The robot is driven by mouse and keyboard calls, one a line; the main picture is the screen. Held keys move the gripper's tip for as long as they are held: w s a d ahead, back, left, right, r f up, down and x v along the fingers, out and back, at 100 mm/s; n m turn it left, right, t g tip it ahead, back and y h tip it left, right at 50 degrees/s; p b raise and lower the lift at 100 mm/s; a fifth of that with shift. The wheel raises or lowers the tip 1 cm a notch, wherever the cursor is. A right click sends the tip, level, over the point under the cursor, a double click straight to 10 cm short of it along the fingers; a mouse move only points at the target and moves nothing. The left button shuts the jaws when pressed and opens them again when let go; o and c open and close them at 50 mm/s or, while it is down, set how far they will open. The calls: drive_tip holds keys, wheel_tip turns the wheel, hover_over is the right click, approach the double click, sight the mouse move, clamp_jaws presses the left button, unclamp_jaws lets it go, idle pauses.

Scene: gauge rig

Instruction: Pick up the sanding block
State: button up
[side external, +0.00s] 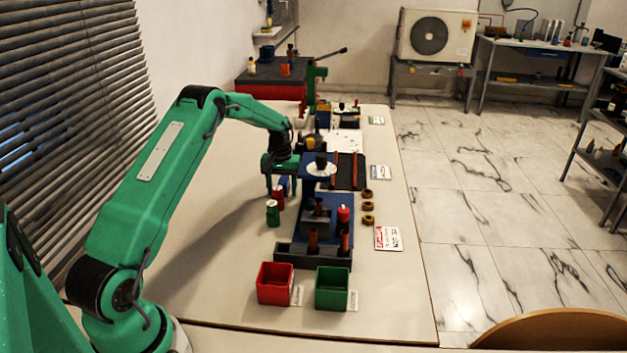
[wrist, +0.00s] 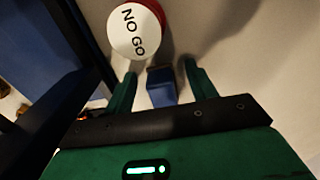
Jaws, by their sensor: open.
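A small blue block (wrist: 162,88), which looks like the sanding block, stands on the pale bench top between my gripper's two green fingers in the wrist view. My gripper (wrist: 160,68) is open, with a visible gap on each side of the block. In the side external view my gripper (side external: 281,188) points down, low over the bench, left of the blue gauge rig. Only a bit of the blue block (side external: 284,182) shows there, between the fingers.
A red cylinder with a white "NO GO" top (wrist: 132,32) stands just beyond the fingertips. A green cylinder (side external: 272,212) is close by. The blue rig (side external: 338,207) stands right of my gripper. Red (side external: 275,285) and green (side external: 332,290) bins sit in front. The bench to the left is clear.

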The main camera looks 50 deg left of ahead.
sight(282, 184)
drive_tip(key=shift+c, duration=0.5)
drive_tip(key=c, duration=1)
drive_tip(key=shift+r, duration=0.15)
wheel_tip(282, 184, up, 10)
drive_tip(key=shift+f, duration=0.1)
